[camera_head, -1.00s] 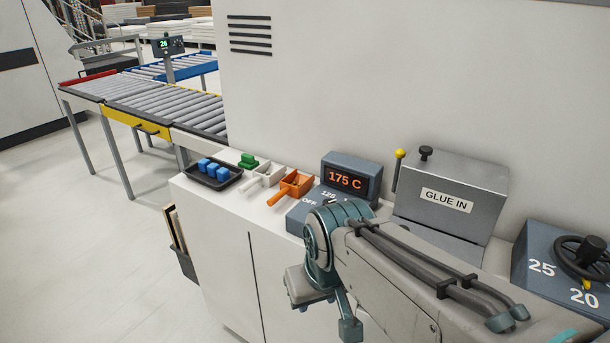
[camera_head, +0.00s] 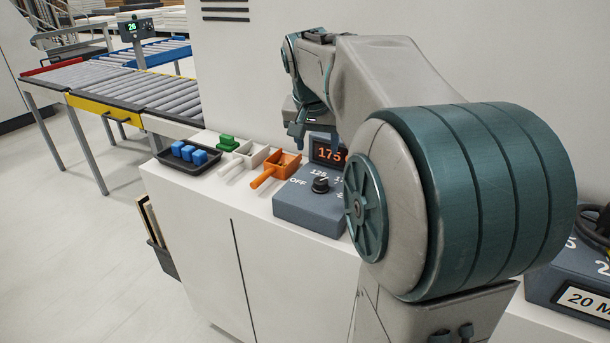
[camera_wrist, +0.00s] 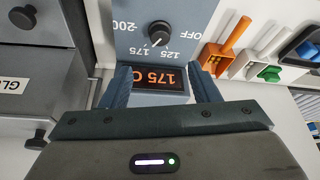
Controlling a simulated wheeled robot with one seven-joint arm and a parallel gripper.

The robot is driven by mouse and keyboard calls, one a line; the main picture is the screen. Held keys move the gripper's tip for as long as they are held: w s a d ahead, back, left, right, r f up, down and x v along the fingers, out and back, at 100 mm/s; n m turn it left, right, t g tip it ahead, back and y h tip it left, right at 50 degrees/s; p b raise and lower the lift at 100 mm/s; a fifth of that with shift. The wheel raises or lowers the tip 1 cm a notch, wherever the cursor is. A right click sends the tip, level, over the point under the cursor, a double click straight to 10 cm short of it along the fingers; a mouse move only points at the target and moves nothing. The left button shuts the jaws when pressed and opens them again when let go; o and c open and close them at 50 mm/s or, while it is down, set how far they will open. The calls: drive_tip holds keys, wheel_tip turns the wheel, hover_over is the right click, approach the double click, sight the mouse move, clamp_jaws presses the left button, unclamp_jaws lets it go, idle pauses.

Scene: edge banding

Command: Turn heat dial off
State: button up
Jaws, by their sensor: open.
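The heat dial is a black knob (camera_head: 320,185) on a grey-blue box (camera_head: 310,208) with OFF, 125 and higher marks. In the wrist view the knob (camera_wrist: 159,33) appears upside down, and its white mark seems to point toward 175. The orange display (camera_wrist: 160,78) reads 175 C; in the head view my arm partly hides the display (camera_head: 327,152). My gripper (camera_head: 314,134) is open and empty, above the box near the display. In the wrist view its fingers (camera_wrist: 161,76) straddle the display, apart from the knob.
An orange scoop (camera_head: 277,168), a white scoop (camera_head: 245,160), a green block (camera_head: 228,142) and a black tray (camera_head: 170,166) with blue blocks lie left of the box. The machine's wall rises behind. In the wrist view, a grey glue unit (camera_wrist: 38,75) stands beside my gripper.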

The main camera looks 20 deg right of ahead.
sight(321, 181)
drive_tip(key=x, duration=1.3)
drive_tip(key=shift+w+d+f, duration=0.1)
drive_tip(key=shift+d+f, duration=0.05)
drive_tip(key=shift+f, duration=0.1)
drive_tip(key=c, duration=1)
